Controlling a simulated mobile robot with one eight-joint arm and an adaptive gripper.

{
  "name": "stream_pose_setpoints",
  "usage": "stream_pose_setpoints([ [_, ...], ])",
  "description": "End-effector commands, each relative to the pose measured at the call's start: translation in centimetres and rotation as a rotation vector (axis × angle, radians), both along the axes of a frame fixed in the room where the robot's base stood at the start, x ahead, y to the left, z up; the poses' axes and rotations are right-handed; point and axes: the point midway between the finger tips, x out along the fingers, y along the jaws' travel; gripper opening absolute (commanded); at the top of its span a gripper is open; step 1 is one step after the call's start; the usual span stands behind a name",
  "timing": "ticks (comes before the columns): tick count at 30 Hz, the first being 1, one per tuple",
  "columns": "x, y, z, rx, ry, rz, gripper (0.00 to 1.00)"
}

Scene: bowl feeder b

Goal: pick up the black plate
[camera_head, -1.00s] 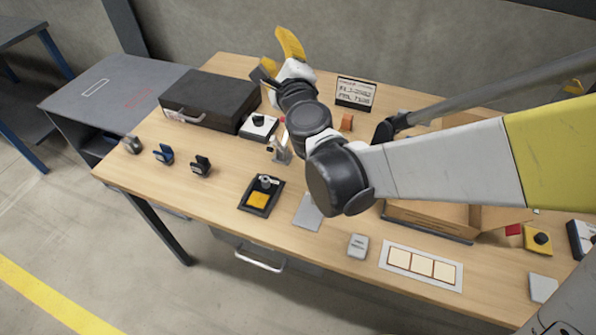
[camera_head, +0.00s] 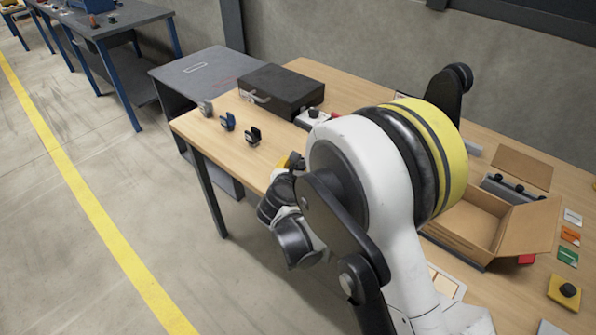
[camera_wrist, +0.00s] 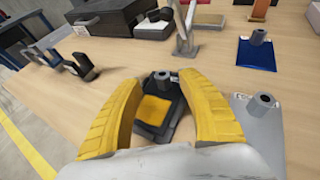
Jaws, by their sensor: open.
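The black plate (camera_wrist: 177,106) lies on the table in the wrist view, with an orange-yellow square and a grey knob on it. My gripper (camera_wrist: 161,80) is open, and its two yellow fingers show on either side of the plate. Nothing is held. I cannot tell how high the fingertips are above the plate. In the head view my gripper (camera_head: 292,163) is low near the table's front edge, partly behind my arm, and the plate is hidden there.
A grey plate with a knob (camera_wrist: 262,108) lies right of the black plate, and a blue plate (camera_wrist: 256,55) farther back. Several small dark clips (camera_head: 228,122) stand at left. A black case (camera_head: 280,90) and an open cardboard box (camera_head: 535,232) are also on the table (camera_head: 196,127).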

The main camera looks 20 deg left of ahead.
Motion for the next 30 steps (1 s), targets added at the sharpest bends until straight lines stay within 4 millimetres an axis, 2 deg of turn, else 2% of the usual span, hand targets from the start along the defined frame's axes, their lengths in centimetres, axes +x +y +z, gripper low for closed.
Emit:
stream_pose_setpoints([
  [8, 2.9, 0.0, -2.3, 0.0, -0.001, -0.001, 0.47],
  [12, 4.5, 0.2, -2.6, 0.0, -0.001, 0.0, 0.47],
  [18, 4.6, 0.3, -2.4, 0.0, -0.001, 0.001, 0.47],
  [19, 4.6, 0.3, -2.4, 0.0, -0.001, 0.001, 0.42],
  [23, 4.6, 0.3, -2.4, 0.0, -0.001, 0.001, 0.03],
  [24, 4.6, 0.3, -2.4, 0.0, -0.001, 0.001, 0.0],
  [30, 4.6, 0.3, -2.4, 0.0, -0.001, 0.001, 0.0],
])
